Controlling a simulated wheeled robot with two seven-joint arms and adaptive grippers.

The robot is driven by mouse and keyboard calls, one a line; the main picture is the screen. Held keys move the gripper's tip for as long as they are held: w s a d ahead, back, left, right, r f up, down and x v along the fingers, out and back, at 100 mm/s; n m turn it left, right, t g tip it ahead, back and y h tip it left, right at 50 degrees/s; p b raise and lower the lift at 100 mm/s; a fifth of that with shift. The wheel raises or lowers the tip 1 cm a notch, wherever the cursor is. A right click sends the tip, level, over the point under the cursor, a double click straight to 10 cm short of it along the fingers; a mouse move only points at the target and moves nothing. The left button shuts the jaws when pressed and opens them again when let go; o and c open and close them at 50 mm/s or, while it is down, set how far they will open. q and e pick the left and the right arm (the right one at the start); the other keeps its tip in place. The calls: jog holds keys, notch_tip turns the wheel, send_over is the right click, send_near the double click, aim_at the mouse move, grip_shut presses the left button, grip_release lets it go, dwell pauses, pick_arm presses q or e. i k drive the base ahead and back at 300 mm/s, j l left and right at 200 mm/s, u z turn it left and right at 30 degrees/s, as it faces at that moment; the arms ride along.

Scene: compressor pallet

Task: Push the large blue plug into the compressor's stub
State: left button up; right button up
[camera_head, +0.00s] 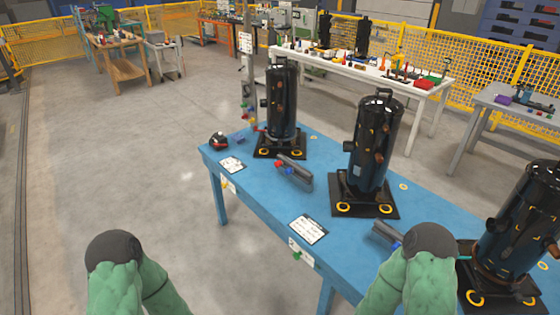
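Three black compressors stand on the blue table: one at the far end (281,105), one in the middle (372,145) and one at the right edge (522,230), partly cut off. Copper-coloured stubs show on their sides, such as one on the middle compressor (377,158). A grey holder (298,176) lies between the far two, with small red and blue plugs (289,171) at its left end. A second grey holder (383,233) shows beside my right arm, with a bit of blue at its edge; my arm hides the rest. Neither gripper is in view; only my green arm links show.
The blue table (340,252) also holds white label cards (308,229), a dark red-and-black item (219,141) and a small blue-purple piece (239,139). Black base plates with yellow rings carry the compressors. The floor left of the table is clear. A white bench (350,72) stands behind.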

aim_at(289, 170)
jog(key=i+j+z, duration=0.1)
jog(key=j, duration=0.3)
jog(key=i+j, duration=0.3)
jog(key=j, duration=0.15)
jog(key=i+j+z, duration=0.15)
jog(key=j, duration=0.25)
jog(key=i+j+z, duration=0.1)
jog(key=j, duration=0.35)
jog(key=i+j, duration=0.2)
jog(key=j, duration=0.3)
jog(key=i+j+z, duration=0.15)
jog(key=j, duration=0.3)
jog(key=i+j+z, duration=0.1)
jog(key=j, duration=0.35)
jog(key=i+j, duration=0.15)
jog(key=j, duration=0.35)
jog(key=z, duration=0.05)
